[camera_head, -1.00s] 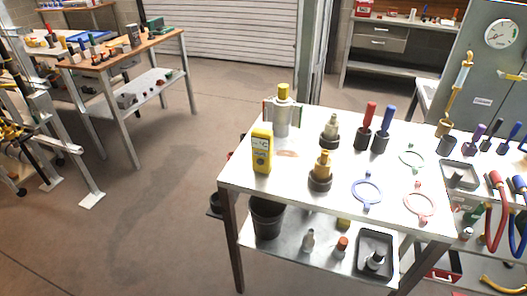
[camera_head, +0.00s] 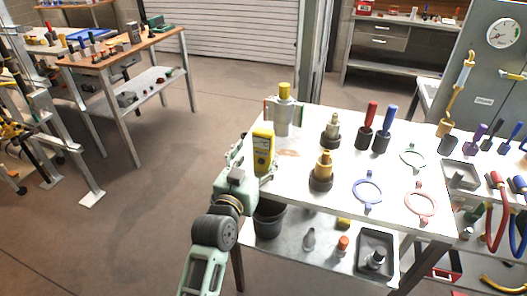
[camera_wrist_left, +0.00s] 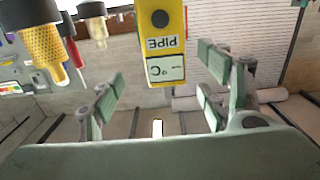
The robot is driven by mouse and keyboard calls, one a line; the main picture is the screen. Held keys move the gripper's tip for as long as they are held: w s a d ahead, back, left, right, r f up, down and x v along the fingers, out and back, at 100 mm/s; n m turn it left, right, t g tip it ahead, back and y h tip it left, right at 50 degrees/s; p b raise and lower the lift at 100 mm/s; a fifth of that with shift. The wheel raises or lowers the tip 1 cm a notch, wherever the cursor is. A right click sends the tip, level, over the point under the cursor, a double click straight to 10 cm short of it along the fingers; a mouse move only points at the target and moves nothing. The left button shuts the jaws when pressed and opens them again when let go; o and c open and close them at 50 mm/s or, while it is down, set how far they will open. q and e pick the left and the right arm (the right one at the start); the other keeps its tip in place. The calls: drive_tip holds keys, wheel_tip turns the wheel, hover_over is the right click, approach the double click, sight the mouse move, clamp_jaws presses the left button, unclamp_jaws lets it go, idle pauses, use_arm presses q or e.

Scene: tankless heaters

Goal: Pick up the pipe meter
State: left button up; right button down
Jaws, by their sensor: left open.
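The pipe meter is a yellow upright box with a small display. It stands at the near left edge of the white table in the head view (camera_head: 263,146). In the left wrist view the meter (camera_wrist_left: 163,42) appears upside down, with "PIPE" lettering. My left gripper (camera_head: 250,164) is open and has come up at the table's left edge, right beside the meter. In the wrist view its two fingers (camera_wrist_left: 160,92) are spread, and the meter's labelled end is between them with gaps on both sides. My right gripper is in neither view.
A grey canister with a yellow cap (camera_head: 283,112) stands behind the meter. A brass fitting on a dark base (camera_head: 322,172) stands to its right. Blue (camera_head: 366,191) and red rings lie farther right. A black bucket (camera_head: 269,219) is on the lower shelf.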

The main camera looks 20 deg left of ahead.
sight(261, 144)
use_arm(q)
drive_tip(key=w, duration=0.3)
drive_tip(key=w+p, duration=0.1)
drive_tip(key=w, duration=0.2)
drive_tip(key=shift+w+a+r, duration=0.2)
drive_tip(key=shift+w, duration=0.15)
drive_tip(key=shift+w+f, duration=0.1)
drive_tip(key=shift+w, duration=0.5)
drive_tip(key=shift+s, duration=0.1)
drive_tip(key=shift+c, duration=0.4)
drive_tip(key=c, duration=1.3)
drive_tip(key=shift+c, duration=0.2)
